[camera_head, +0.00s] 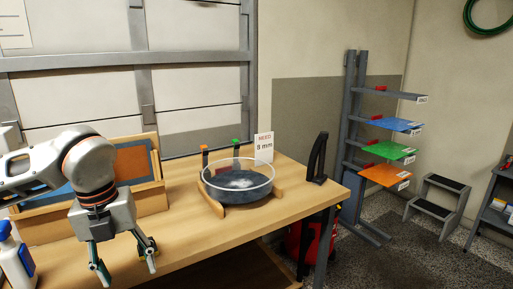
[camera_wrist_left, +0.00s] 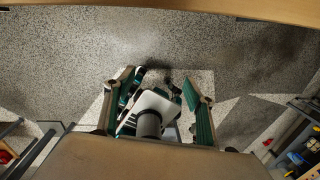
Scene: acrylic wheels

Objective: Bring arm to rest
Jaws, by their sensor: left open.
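My left arm comes in from the left in the head view. Its gripper (camera_head: 128,270) points down with its two green-grey fingers spread apart, at the front left of the wooden workbench (camera_head: 275,212). Nothing shows between the fingers. In the left wrist view the open fingers (camera_wrist_left: 157,86) stand at either side, with speckled floor and what look like parts of my own body beyond them. My right gripper is in neither view.
A round clear-rimmed basin (camera_head: 238,187) sits in a wooden cradle on the bench, before a sign card (camera_head: 264,147). A black stand (camera_head: 317,160) is at the right end. A white bottle (camera_head: 14,262) stands lower left. A rack (camera_head: 352,130) holds coloured sheets beyond.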

